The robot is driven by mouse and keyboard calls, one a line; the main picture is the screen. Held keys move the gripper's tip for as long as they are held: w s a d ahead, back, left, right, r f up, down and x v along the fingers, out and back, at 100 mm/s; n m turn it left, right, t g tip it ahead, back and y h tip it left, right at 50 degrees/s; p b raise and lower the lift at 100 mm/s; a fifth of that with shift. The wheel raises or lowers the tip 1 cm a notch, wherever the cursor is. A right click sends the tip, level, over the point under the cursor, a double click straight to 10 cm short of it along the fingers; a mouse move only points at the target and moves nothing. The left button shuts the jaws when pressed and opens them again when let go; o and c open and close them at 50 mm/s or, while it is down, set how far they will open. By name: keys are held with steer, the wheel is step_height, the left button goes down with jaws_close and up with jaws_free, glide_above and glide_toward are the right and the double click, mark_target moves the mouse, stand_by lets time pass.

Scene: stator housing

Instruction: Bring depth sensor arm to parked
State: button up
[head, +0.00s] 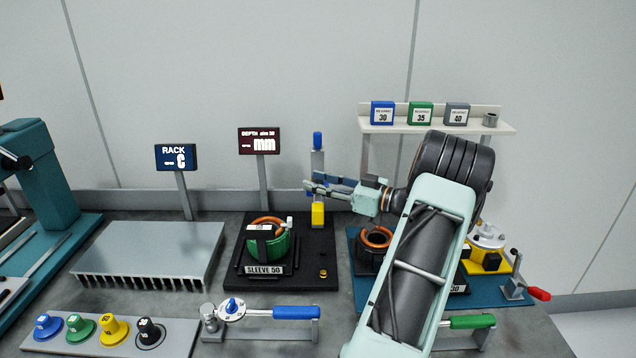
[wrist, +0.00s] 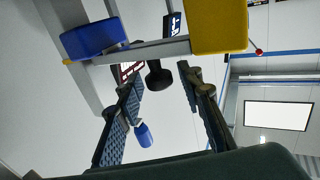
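The depth sensor arm appears to be the grey upright (head: 317,160) at the back of the black sleeve station, with a blue knob (head: 317,140) on top and a yellow block (head: 318,213) low in front. My gripper (head: 308,187) reaches in from the right, its fingers level with the upright between blue knob and yellow block. In the wrist view, my gripper (wrist: 163,80) has its fingers apart. A black knob (wrist: 158,76) shows between the tips; I cannot tell whether they touch it. A grey bar with a blue block (wrist: 92,38) and the yellow block (wrist: 218,26) lies beyond.
The green sleeve (head: 268,244) sits on the black plate (head: 310,277). The depth display (head: 259,141) stands behind it, the rack display (head: 176,157) further left. A shelf (head: 436,128) with bearing boxes is at back right. My forearm hides part of the blue station (head: 367,292).

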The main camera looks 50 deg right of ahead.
steer(key=v, duration=1.2)
steer(key=shift+w+r, duration=0.1)
steer(key=shift+r, duration=0.05)
stand_by(0.6)
